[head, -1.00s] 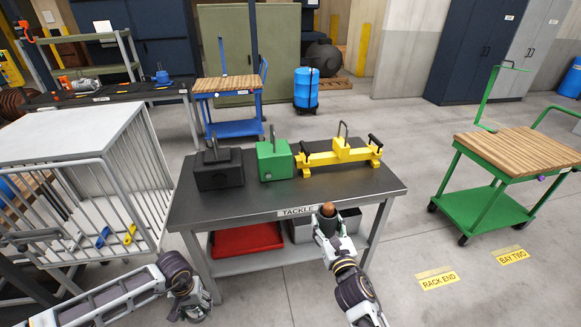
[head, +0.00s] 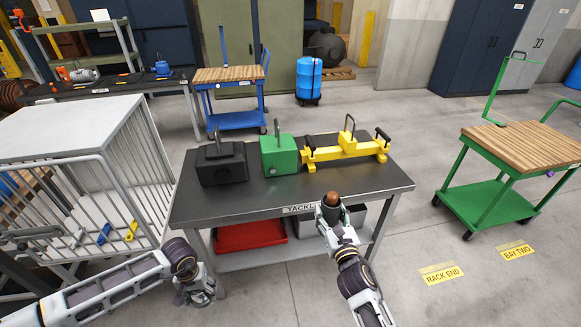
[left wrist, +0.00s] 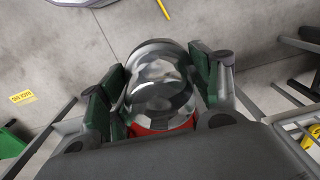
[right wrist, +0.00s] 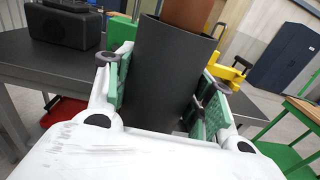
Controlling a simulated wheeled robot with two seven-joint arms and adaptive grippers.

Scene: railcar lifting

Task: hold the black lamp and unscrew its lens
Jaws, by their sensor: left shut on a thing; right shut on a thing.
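My right gripper (right wrist: 163,85) is shut around a black cylinder, the lamp body (right wrist: 160,65), with a brown cylindrical end (right wrist: 188,14) at its top. In the head view my right gripper (head: 331,212) holds it upright by the table's front edge, brown end (head: 331,198) up. My left gripper (left wrist: 160,85) is shut on a clear, shiny dome with a red band (left wrist: 160,127), seemingly the lens (left wrist: 158,80). The lens is apart from the lamp. In the head view my left gripper (head: 202,292) is low, left of the table; its fingers and the lens are not clear there.
The dark table (head: 250,210) carries a black block (head: 221,165), a green block (head: 278,155) and a yellow beam (head: 345,150). A red tray (head: 250,236) lies on its lower shelf. A white barred cage (head: 85,130) stands left. A green cart (head: 490,205) stands right, beyond open floor.

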